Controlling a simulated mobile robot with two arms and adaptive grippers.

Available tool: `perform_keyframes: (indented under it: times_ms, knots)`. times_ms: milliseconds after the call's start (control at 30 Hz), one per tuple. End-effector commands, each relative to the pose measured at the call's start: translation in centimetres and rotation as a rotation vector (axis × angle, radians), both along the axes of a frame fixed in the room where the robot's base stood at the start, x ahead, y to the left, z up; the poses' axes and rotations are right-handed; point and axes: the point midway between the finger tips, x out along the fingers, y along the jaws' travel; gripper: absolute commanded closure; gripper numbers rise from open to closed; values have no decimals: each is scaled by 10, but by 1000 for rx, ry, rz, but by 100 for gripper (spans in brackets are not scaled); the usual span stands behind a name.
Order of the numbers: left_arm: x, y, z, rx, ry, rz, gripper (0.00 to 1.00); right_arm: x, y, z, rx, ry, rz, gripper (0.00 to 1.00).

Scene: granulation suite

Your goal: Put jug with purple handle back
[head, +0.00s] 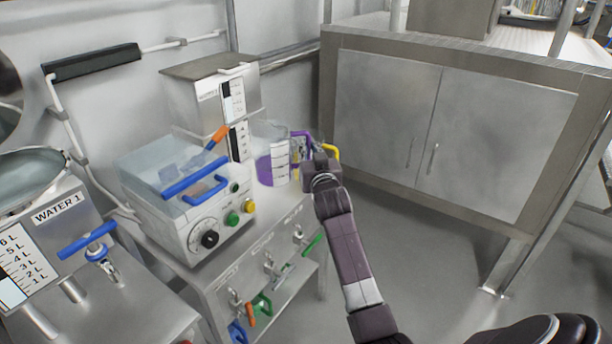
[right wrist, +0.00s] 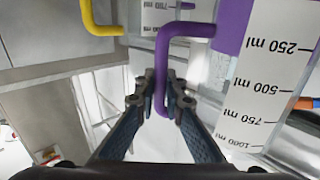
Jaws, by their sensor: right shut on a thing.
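The jug with the purple handle (head: 265,170) is clear with a white scale and purple at its lower part. In the head view it is at the back right of the steel bench, beside the white machine; I cannot tell whether it touches the bench top. My right gripper (head: 314,163) is at the jug's right side. In the right wrist view the fingers (right wrist: 158,103) are shut on the purple handle (right wrist: 162,70), and the jug's scale (right wrist: 273,80) fills the right side. My left gripper is not in view.
A yellow handle (right wrist: 88,20) of another container is close beside the purple one. The white machine with blue handles (head: 205,228) is left of the jug. A Water 2 tank (head: 211,105) stands behind. A steel cabinet (head: 440,130) is at right, with open floor before it.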

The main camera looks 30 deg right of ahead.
Motion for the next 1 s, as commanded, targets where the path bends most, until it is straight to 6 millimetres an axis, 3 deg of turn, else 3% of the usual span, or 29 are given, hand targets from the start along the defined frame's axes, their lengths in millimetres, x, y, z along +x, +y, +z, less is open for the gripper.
perform_keyframes:
  times_ms: [100,333,633,1000]
  knots:
    - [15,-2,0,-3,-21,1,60,0,1,-26,2,-4,1,100]
    - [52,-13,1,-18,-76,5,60,0,0,-48,0,-8,1,100]
    - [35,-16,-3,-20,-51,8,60,0,0,-86,1,-7,1,100]
    - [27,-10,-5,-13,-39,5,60,0,1,-92,0,-9,1,100]
